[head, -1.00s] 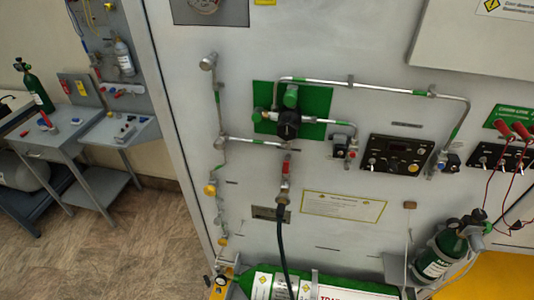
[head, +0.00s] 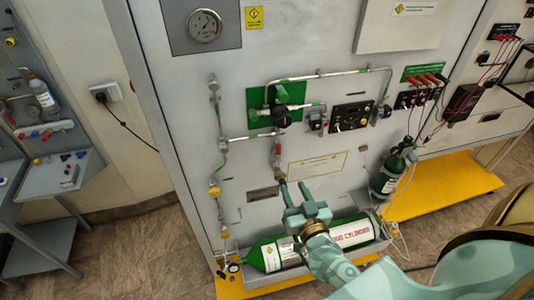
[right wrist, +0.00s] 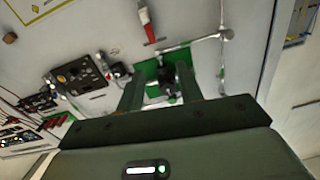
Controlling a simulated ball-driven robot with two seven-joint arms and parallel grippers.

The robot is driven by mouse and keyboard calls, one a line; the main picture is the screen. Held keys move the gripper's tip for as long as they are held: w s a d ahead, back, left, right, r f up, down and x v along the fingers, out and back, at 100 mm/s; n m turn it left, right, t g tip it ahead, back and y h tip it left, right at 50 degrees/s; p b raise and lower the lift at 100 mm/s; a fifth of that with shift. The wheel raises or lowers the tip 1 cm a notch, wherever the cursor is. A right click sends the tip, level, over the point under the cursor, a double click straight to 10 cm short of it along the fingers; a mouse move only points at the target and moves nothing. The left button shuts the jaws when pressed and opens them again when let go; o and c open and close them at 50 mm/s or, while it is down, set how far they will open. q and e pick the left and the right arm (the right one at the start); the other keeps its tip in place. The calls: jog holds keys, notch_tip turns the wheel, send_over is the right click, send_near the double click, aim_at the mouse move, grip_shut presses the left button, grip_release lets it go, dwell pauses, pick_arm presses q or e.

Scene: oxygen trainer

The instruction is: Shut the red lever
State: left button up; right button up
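The red lever (head: 277,149) sits on a valve in the vertical pipe below the green plate (head: 257,122). Its handle lies upright along the pipe. In the right wrist view the red lever (right wrist: 149,33) is near the top, and the picture is turned over. My right gripper (head: 295,187) is in front of the panel, below the lever in the head view and apart from it. Its two fingers (right wrist: 160,88) stand apart with nothing held between them. My left gripper is not in view.
A green cylinder (head: 350,232) lies on a tray behind my right gripper. A small green cylinder (head: 385,183) stands to the right. Metal pipes (head: 330,73) and a black control box (head: 352,116) are around the valve. A yellow platform (head: 450,190) extends right.

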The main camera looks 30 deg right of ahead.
jog(key=h, duration=0.1)
send_near(279, 147)
jog(key=x, duration=0.8)
jog(key=shift+s+d+b, duration=0.1)
jog(key=shift+d+b, duration=0.05)
jog(key=shift+b, duration=0.25)
jog(key=shift+w, duration=0.55)
jog(key=shift+d, duration=0.1)
grip_shut()
